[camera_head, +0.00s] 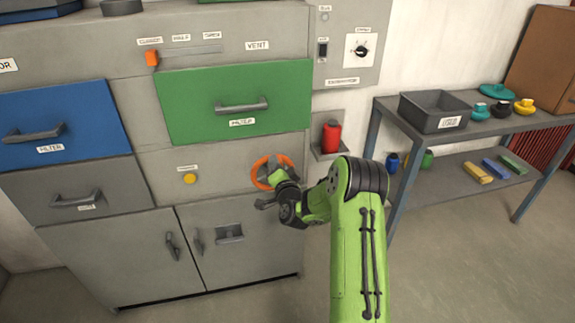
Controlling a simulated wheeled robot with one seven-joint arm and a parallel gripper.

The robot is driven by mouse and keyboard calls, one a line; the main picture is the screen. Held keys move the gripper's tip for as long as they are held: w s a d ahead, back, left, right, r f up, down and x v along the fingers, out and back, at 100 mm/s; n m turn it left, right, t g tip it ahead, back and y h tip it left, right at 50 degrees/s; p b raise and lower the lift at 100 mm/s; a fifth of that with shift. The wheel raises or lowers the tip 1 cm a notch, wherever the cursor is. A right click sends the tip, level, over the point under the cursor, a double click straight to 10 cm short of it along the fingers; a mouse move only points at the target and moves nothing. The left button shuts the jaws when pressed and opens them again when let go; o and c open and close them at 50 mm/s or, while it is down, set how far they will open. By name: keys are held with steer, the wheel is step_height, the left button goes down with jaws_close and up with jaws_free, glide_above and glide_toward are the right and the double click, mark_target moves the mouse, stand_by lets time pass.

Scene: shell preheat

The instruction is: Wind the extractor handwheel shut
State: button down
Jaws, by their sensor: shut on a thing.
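The extractor handwheel is an orange ring (259,168) on the grey cabinet front, below the green filter drawer. My gripper (274,176) is at the wheel and shut on it, at its lower right side. My green arm (352,240) reaches in from the lower right and hides part of the wheel's right and lower side. The exact grip of the fingers on the rim is too small to make out.
A yellow button (190,179) sits left of the wheel. The green drawer (232,103) and its handle are just above. A red bottle (330,137) stands on a small ledge to the right. A side table (391,105) stands further right. Open floor lies in front.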

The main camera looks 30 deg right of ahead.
steer(key=shift+w+a+n, duration=0.1)
steer(key=shift+a+n, duration=0.35)
steer(key=shift+n, duration=0.45)
steer(key=c, duration=0.8)
jaws_free()
steer(key=shift+a, duration=0.1)
